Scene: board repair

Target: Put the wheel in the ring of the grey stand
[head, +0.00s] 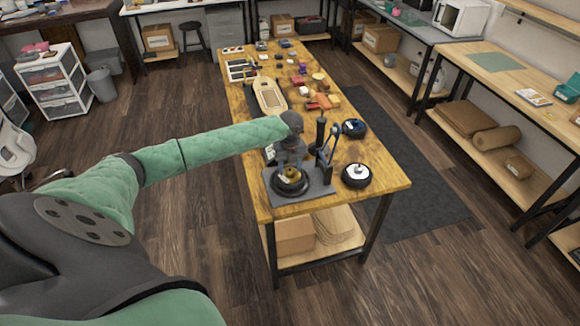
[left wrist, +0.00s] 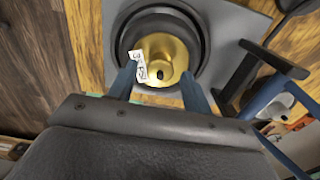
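The grey stand (head: 318,191) is at the table's near end. On it, a dark round ring (head: 272,186) surrounds a brass-coloured hub with a small white label. In the left wrist view the brass hub (left wrist: 178,50) sits inside the black ring (left wrist: 120,27). My left gripper (head: 291,164) is right above it, pointing down. Its two blue fingers (left wrist: 160,80) are spread at either side of the hub's raised middle; I cannot tell if they touch it. A black wheel with a white hub (head: 357,176) lies on the table right of the stand. My right gripper is not in view.
Dark upright posts and blue-handled tools (head: 329,145) stand close to the gripper's right. The near right corner is clear.

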